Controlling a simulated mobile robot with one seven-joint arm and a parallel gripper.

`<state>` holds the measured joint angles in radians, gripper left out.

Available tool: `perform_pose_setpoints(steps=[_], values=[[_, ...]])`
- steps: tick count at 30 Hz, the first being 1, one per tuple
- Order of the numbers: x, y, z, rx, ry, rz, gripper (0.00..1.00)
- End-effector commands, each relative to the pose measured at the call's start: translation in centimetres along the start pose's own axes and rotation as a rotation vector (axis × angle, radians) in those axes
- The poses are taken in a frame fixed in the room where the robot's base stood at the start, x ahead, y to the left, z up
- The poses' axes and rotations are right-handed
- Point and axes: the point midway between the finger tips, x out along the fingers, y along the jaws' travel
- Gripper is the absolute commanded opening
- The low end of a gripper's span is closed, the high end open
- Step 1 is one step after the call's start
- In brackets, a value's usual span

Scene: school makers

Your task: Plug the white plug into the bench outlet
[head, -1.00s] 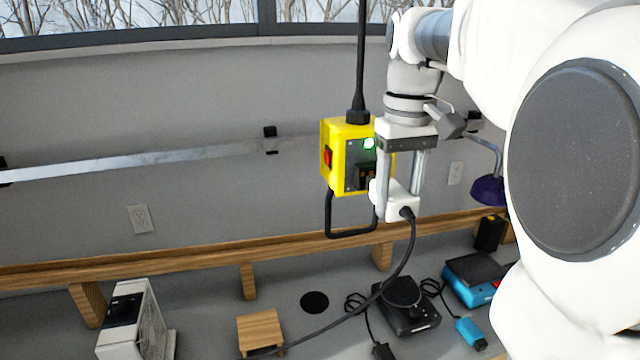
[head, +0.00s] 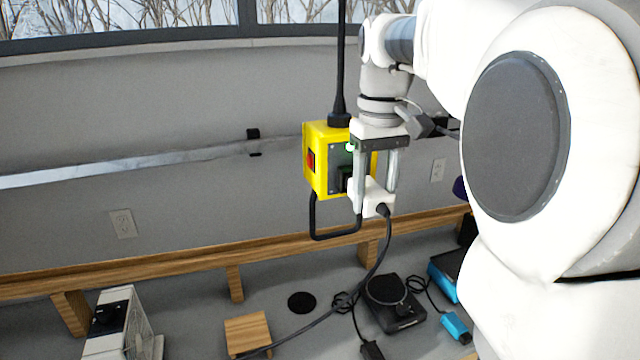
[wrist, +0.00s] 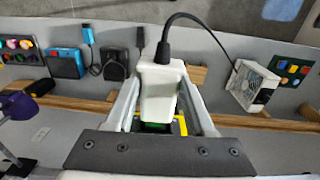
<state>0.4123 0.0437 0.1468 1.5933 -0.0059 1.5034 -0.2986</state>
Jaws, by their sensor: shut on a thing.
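My gripper (head: 375,190) is shut on the white plug (head: 370,199), with one finger on each side. In the wrist view the plug (wrist: 160,84) sits between both fingers, and a black cord runs from its back end. A yellow outlet box (head: 318,180) hangs on a black cable, with a red switch, a dark front panel and a lit green lamp. The plug is right at the front of this box and overlaps its lower socket area. In the wrist view the box (wrist: 181,126) shows only in part behind the plug. The plug's prongs are hidden; I cannot tell whether they touch the socket.
A black loop bar (head: 314,222) hangs below the box. On the bench are a white device (head: 120,325), a wooden block (head: 247,335), a black device (head: 391,303) and a blue device (head: 445,272) with a cord. Wall outlets (head: 123,223) sit behind. The plug's cord trails across the bench.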

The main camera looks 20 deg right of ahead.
Motion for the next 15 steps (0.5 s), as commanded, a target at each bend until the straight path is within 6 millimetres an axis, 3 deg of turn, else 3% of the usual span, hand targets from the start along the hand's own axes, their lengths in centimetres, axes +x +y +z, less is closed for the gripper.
perform_pose_setpoints(steps=[13, 14, 15], values=[[-0.08, 0.0, -0.88, 0.0, -0.002, 0.0, 0.0], [-0.05, 0.0, -0.9, 0.0, -0.002, 0.0, 0.56], [-0.01, 0.0, -0.88, 0.0, -0.002, 0.0, 0.63]])
